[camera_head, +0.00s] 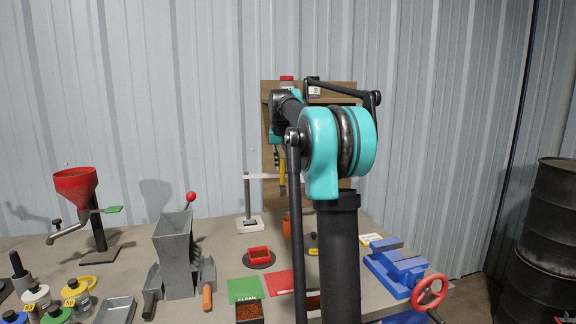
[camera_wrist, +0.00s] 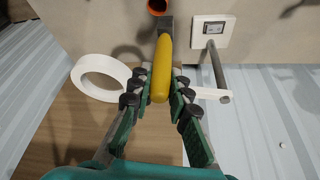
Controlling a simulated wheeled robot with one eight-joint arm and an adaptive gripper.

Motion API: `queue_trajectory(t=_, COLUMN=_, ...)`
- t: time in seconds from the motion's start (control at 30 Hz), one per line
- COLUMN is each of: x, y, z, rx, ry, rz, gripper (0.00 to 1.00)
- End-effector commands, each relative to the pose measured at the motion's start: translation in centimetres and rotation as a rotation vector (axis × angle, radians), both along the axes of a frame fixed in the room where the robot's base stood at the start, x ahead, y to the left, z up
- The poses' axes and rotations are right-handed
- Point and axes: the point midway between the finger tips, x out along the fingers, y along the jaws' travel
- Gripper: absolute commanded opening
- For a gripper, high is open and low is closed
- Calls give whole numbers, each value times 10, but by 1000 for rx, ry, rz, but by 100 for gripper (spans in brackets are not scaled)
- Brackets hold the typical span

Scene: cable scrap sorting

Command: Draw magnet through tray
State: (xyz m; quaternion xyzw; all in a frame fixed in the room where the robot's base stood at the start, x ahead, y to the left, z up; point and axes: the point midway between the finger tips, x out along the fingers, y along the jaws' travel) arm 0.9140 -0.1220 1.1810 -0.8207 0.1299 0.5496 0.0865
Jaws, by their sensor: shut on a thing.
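My gripper (camera_wrist: 160,92) is shut on a yellow handle (camera_wrist: 161,66) with a grey end beyond it. The handle, which looks like the magnet's, hangs in front of the wooden board in the head view (camera_head: 283,176), clear of the bench. My arm partly hides the area right of the red card.
A white-based stand (camera_head: 249,222) with a post and arm is close by, as is an orange cup (camera_wrist: 158,6). A white ring (camera_wrist: 97,78) is left of the handle. A hopper machine (camera_head: 175,255), red funnel (camera_head: 75,183) and blue vise (camera_head: 396,268) stand on the bench.

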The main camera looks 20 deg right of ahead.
Motion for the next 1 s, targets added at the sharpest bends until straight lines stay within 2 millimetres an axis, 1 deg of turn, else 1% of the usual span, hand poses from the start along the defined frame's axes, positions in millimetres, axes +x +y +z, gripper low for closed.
queue_trajectory(t=0.03, x=-10, y=17, z=-8, rx=0, ry=1, rz=5, gripper=0)
queue_trajectory(t=0.2, x=-49, y=65, z=-41, rx=0, ry=2, rz=6, gripper=0)
queue_trajectory(t=0.3, x=-73, y=88, z=-60, rx=1, ry=2, rz=5, gripper=0)
queue_trajectory(t=0.4, x=-94, y=104, z=-76, rx=-1, ry=0, rz=4, gripper=0)
queue_trajectory(t=0.5, x=-108, y=115, z=-87, rx=0, ry=-1, rz=2, gripper=0)
queue_trajectory(t=0.6, x=-117, y=120, z=-94, rx=0, ry=-2, rz=0, gripper=0)
queue_trajectory(t=0.77, x=-120, y=122, z=-101, rx=-1, ry=-2, rz=0, gripper=0)
queue_trajectory(t=1.0, x=-119, y=122, z=-123, rx=0, ry=-2, rz=-1, gripper=0)
